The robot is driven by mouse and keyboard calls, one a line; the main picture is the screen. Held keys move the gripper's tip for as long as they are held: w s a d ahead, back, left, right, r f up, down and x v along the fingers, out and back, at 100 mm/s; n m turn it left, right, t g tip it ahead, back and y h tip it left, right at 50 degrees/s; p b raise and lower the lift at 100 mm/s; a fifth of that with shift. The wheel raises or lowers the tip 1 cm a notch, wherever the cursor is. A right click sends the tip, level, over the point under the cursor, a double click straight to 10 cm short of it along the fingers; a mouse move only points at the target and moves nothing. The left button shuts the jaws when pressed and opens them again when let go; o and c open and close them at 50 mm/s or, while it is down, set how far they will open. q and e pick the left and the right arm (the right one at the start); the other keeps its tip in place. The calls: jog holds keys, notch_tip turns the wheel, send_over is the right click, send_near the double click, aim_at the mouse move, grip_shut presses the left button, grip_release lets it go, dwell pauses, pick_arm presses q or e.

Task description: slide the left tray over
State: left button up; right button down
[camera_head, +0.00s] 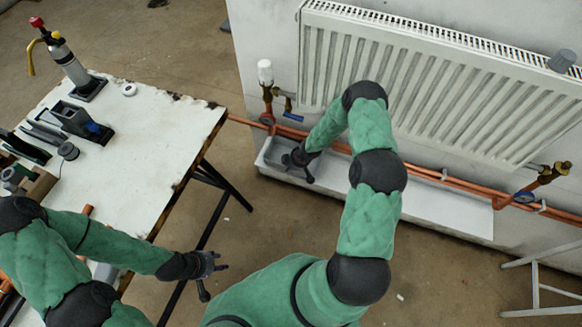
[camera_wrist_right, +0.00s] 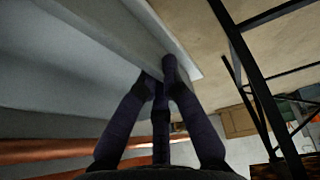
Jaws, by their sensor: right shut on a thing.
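A long pale tray (camera_head: 420,212) lies on the floor along the wall under the radiator. Its left end, near the white-capped valve, looks open and grey inside, and my right arm covers part of its middle. My right gripper (camera_head: 300,168) is at this left end, shut on the tray's rim. In the right wrist view the fingers (camera_wrist_right: 160,75) close on the tray's white edge (camera_wrist_right: 150,22). I cannot tell whether this is one tray or two end to end. My left gripper (camera_head: 214,268) hangs empty beside the table, its fingers apart.
The radiator (camera_head: 440,80) hangs above the tray, with copper pipes (camera_head: 445,178) running between them. A white worktable (camera_head: 130,150) with tools stands at the left. A pale metal frame (camera_head: 540,290) stands at the lower right. The floor before the tray is mostly clear.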

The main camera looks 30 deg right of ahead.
jog(key=c, duration=1.3)
grip_release()
jog(key=shift+v, duration=5.95)
jog(key=shift+s, duration=0.1)
jog(key=shift+a, duration=0.15)
